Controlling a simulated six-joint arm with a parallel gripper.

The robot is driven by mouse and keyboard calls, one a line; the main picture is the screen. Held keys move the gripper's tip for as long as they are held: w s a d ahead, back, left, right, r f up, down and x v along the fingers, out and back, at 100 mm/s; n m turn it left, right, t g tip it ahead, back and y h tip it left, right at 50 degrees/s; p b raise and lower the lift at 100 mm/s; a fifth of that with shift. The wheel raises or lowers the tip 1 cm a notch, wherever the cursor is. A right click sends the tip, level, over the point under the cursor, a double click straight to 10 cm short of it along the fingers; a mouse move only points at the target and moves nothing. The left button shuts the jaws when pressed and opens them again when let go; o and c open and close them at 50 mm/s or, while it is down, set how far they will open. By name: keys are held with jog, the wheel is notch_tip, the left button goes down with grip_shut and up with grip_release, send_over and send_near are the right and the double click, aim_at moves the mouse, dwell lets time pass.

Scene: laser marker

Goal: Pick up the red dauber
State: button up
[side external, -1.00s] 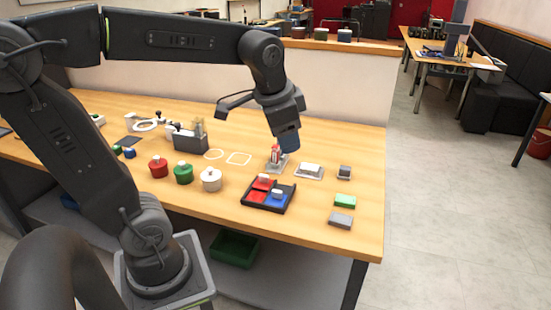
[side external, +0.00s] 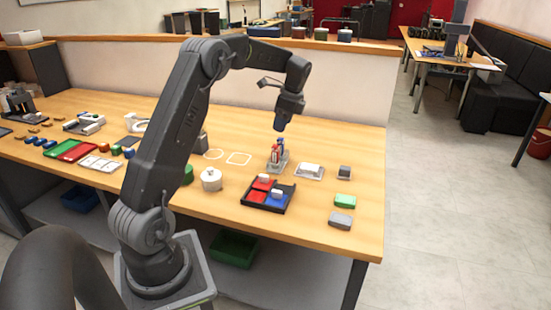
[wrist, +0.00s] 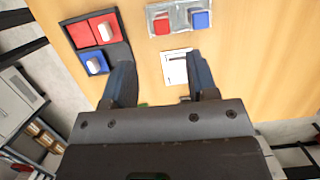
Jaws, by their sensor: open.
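The red dauber (side external: 274,154) stands upright beside a blue dauber (side external: 281,146) in a clear-grey holder (side external: 279,168) on the wooden table. In the wrist view, the red dauber (wrist: 163,24) is seen from above at the top of the picture, left of the blue dauber (wrist: 200,18), in the shiny holder (wrist: 181,8). My gripper (side external: 279,126) hangs above the holder in the side view, pointing down. In the wrist view, my gripper (wrist: 158,62) has its two dark blue fingers apart with nothing between them. The red dauber lies beyond the fingertips, untouched.
A black tray (side external: 246,199) with red and blue pads stands in front of the holder. A white block on a plate (side external: 309,171) is to its right. A white pot (side external: 211,181) and green and grey blocks (side external: 344,201) stand nearby.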

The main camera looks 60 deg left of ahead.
aim_at(276, 146)
jog(key=x, duration=1.1)
jog(key=shift+w+f, duration=0.1)
jog(key=shift+f, duration=0.3)
jog(key=shift+c, duration=0.2)
grip_shut()
jog(key=shift+r, duration=0.1)
